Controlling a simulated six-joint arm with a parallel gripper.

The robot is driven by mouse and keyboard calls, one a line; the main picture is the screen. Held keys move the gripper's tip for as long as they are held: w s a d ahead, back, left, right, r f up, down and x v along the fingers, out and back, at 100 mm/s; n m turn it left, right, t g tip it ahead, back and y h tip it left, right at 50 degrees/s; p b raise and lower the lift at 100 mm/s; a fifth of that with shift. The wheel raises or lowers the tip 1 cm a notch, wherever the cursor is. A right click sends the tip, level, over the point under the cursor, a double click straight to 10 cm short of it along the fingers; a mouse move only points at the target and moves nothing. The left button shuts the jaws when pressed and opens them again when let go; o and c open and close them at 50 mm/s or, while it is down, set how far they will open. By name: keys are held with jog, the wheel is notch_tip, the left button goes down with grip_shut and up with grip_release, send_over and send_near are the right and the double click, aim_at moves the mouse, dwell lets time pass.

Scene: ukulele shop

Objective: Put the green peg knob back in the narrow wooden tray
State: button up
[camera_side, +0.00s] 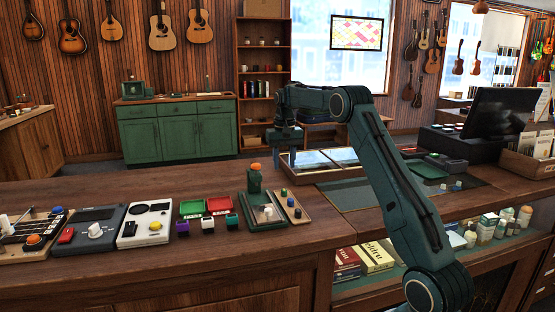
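The narrow wooden tray (304,218) lies on the counter, right of a dark green box with a white knob. I cannot clearly pick out the green peg knob; a small green-topped block (232,221) stands left of the dark green box. My gripper (284,147) points down above the back of the counter, behind and above the tray. It looks apart from the tray. Its fingers are too small and dark to read.
Red and green dishes (191,207) and pedal boxes (146,224) line the left. The front counter strip is clear.

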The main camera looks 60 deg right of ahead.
jog(key=shift+r, duration=1.45)
jog(key=s+a+r+n+t, duration=0.1)
jog(key=s+a+r+n, duration=0.2)
jog(key=a, duration=0.5)
jog(key=s+a+r+t, duration=0.1)
jog(key=s+a+r, duration=0.3)
jog(key=a, duration=0.3)
jog(key=s+a+r+n+t, duration=0.1)
jog(key=s+a+r+n, duration=0.2)
jog(key=a, duration=0.5)
jog(key=s+a+f+n+t, duration=0.1)
jog(key=s+a+f, duration=0.2)
jog(key=s+a, duration=0.3)
jog(key=s+a+f+n+t, duration=0.1)
jog(key=s+a, duration=0.4)
jog(key=s, duration=0.7)
jog(key=shift+s+a+f+n+t, duration=0.3)
jog(key=shift+s+a+f+n, duration=0.15)
jog(key=shift+f, duration=0.95)
jog(key=shift+w+d, duration=0.1)
